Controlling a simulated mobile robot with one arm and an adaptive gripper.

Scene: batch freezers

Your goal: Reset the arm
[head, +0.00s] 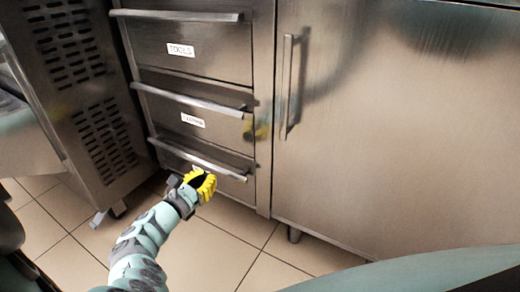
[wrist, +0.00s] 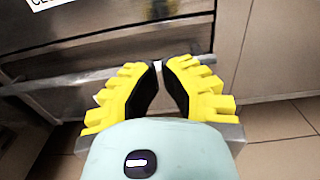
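My gripper (head: 208,183) has yellow, blocky fingers with dark inner pads. In the head view it is at the end of my pale green arm, in front of the bottom drawer (head: 231,182). In the wrist view my gripper (wrist: 159,64) shows its two fingers bowed toward each other. Their tips are close, with a narrow gap, and nothing is held between them. The bottom drawer's bar handle (head: 197,158) is just above and behind the fingers in the head view. Whether the fingers touch the drawer front cannot be told.
A drawer labelled TOOLS (head: 215,62) is at the top of the stack, above a middle drawer (head: 180,119). A large steel door (head: 390,130) with a vertical handle (head: 288,88) is to the right. A vented steel unit (head: 75,75) stands left. Tiled floor (head: 215,255) shows in front.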

